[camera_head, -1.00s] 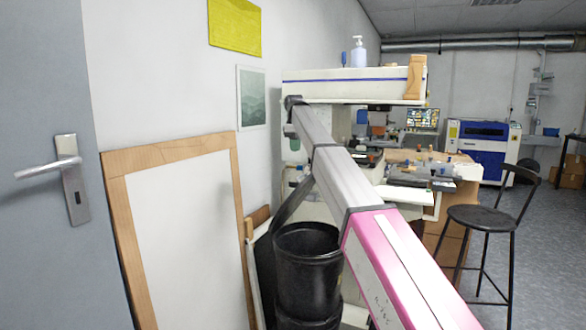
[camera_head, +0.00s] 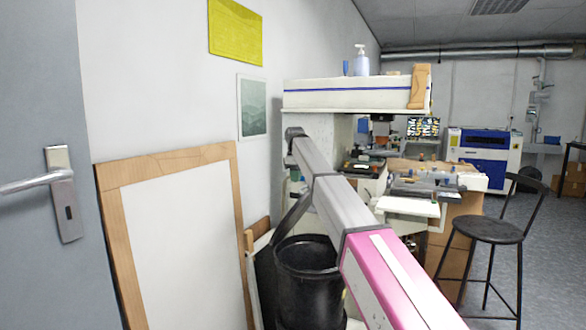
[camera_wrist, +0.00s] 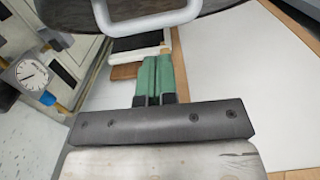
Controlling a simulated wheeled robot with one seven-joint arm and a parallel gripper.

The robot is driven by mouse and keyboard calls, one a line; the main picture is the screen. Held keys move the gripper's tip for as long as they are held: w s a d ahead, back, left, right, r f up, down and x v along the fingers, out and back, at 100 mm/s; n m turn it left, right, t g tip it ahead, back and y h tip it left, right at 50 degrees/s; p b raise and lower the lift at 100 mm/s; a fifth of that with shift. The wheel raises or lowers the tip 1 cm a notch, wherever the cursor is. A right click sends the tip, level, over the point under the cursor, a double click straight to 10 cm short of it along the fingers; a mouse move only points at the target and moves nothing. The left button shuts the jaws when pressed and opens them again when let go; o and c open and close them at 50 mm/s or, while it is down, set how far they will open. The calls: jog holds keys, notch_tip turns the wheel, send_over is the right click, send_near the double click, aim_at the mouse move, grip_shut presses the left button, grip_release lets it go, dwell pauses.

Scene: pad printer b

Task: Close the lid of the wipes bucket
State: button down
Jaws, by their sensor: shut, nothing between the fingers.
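A black bucket (camera_head: 305,275), which I take to be the wipes bucket, stands low in the head view, left of my pink and grey arm. Its top looks dark and open, and my arm hides part of its right side. A pale looped bar (camera_wrist: 147,22) and a large dark curved surface (camera_wrist: 225,6) lie beyond the fingertips. I cannot tell whether these belong to the bucket. My gripper is not distinguishable in the head view.
A wood-framed white board (camera_head: 185,240) leans on the wall left of the bucket. A grey door (camera_head: 35,100) is at far left. A white machine (camera_head: 350,97) stands behind my arm. A black stool (camera_head: 487,232) is at right, with bare floor around it. A round gauge (camera_wrist: 33,74) is at wrist-view left.

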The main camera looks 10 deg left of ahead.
jog(key=shift+s+d+f, duration=0.25)
jog(key=shift+d+f, duration=0.55)
jog(key=shift+f, duration=0.1)
jog(key=shift+s+d+f+y, duration=0.15)
jog(key=shift+d+y, duration=0.15)
jog(key=shift+d, duration=0.15)
jog(key=d+f+y, duration=0.1)
jog(key=d, duration=0.1)
jog(key=s+d+f+y, duration=0.1)
jog(key=d, duration=0.1)
jog(key=s+d+f+t+y, duration=0.1)
jog(key=d, duration=0.1)
jog(key=shift+y, duration=0.3)
jog(key=s+d+f+y, duration=0.1)
jog(key=d+f+y, duration=0.2)
jog(key=d+f, duration=0.3)
jog(key=s+d+f+t+y, duration=0.1)
jog(key=d+f, duration=0.6)
jog(key=f, duration=0.7)
jog(key=shift+s+t+y, duration=0.3)
jog(key=shift+s+y, duration=0.15)
jog(key=shift+y, duration=0.55)
